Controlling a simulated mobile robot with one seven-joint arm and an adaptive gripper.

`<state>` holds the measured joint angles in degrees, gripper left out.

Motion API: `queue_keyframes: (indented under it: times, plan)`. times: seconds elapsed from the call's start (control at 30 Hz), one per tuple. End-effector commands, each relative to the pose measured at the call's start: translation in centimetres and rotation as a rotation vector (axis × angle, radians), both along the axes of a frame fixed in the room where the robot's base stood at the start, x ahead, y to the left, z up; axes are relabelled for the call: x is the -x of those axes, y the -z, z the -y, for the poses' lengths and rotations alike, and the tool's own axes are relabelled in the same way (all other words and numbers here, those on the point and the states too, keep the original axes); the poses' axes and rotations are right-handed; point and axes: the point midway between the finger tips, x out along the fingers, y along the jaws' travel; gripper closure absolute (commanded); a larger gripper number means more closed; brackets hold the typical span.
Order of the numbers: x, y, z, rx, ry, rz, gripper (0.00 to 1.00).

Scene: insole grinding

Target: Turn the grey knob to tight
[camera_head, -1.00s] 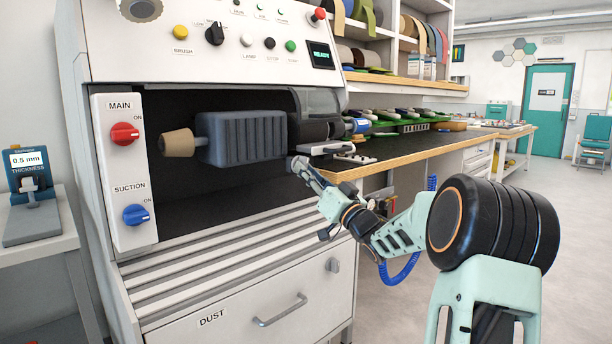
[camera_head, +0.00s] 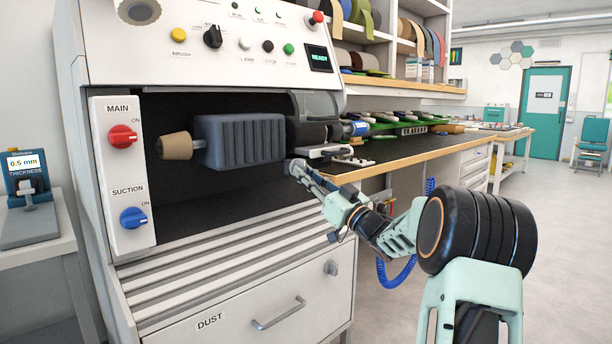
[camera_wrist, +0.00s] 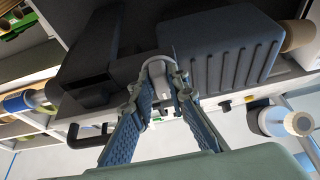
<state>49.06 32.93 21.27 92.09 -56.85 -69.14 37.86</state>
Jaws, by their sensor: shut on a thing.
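The grey knob (camera_wrist: 157,72) is at the top middle of the wrist view, below the dark grinding unit, with my fingers closed on its two sides. My gripper (camera_wrist: 161,88) is shut on it. In the head view my gripper (camera_head: 294,168) is at the right end of the machine's opening, just below the dark rollers. There the knob is mostly hidden by my fingers. Any tight mark on it is not readable.
The blue-grey ribbed block (camera_head: 240,141) and tan cone (camera_head: 174,146) are left of my gripper. The wooden-edged bench (camera_head: 400,157) runs close on the right. The dust drawer (camera_head: 270,305) is below. The open floor (camera_head: 575,240) lies to the right.

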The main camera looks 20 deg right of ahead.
Motion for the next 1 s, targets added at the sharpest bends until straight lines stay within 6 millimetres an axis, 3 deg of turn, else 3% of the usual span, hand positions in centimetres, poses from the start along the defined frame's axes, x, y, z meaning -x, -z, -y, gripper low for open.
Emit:
queue_keyframes:
  times: [0.07, 0.1, 0.23, 0.63, 1.0]
  plan:
    - [0.0, -0.1, 0.0, 0.002, 0.001, 0.002, 1.00]
    - [0.0, -0.1, 0.0, 0.002, 0.001, 0.002, 0.81]
    - [0.0, -0.1, 0.0, 0.001, 0.001, 0.002, 0.68]
    - [0.9, 0.4, 0.4, 0.001, 0.002, -0.002, 0.68]
    - [7.4, 3.2, 2.8, 0.000, 0.002, -0.001, 0.68]
